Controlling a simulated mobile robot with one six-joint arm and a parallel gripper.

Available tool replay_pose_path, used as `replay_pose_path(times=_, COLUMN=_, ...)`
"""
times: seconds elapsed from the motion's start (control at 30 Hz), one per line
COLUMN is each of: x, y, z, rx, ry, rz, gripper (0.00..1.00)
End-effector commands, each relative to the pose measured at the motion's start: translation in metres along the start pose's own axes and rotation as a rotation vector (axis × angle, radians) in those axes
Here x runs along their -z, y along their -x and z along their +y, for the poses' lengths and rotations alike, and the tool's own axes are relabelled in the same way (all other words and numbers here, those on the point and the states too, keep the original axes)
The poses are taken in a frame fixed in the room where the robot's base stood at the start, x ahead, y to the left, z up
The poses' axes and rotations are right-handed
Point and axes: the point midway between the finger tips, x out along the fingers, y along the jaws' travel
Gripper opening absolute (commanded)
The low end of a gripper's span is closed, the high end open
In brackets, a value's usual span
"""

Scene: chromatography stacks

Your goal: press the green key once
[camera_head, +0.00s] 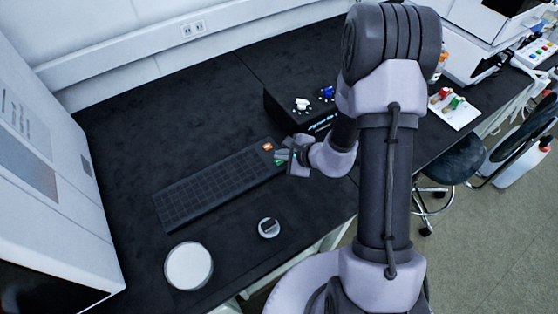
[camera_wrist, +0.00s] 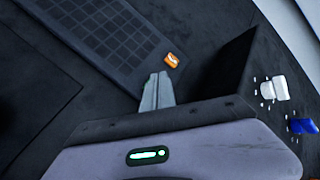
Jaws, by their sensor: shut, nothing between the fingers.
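A dark keyboard (camera_head: 212,188) lies on the black bench, with an orange key (camera_head: 267,146) at its far right corner. In the wrist view, the keyboard (camera_wrist: 92,38) and the orange key (camera_wrist: 171,60) lie just beyond my fingertips. My gripper (camera_head: 279,154) is shut and empty, close to the keyboard's right end. Its fingers stand together in the wrist view (camera_wrist: 158,80). I cannot tell whether the tips touch anything. I cannot make out a green key; the fingers hide part of the keyboard's right end. The green light in the wrist view is on my gripper's body.
A black box (camera_head: 290,112) with a white and a blue knob stands behind my gripper. A white round dish (camera_head: 189,266) and a small round container (camera_head: 269,228) sit in front of the keyboard. A white machine (camera_head: 50,140) stands at left. Bare bench lies behind the keyboard.

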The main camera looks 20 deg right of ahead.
Motion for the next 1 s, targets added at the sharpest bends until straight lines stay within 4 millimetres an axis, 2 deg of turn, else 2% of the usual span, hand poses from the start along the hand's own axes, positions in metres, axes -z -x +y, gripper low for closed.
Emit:
replay_pose_path(times=0.2, x=0.0043, y=-0.0060, z=0.0045, rx=0.000, ry=0.000, rz=0.000, gripper=0.00)
replay_pose_path(times=1.0, x=0.0057, y=-0.0079, z=0.0058, rx=0.000, ry=0.000, rz=0.000, gripper=0.00)
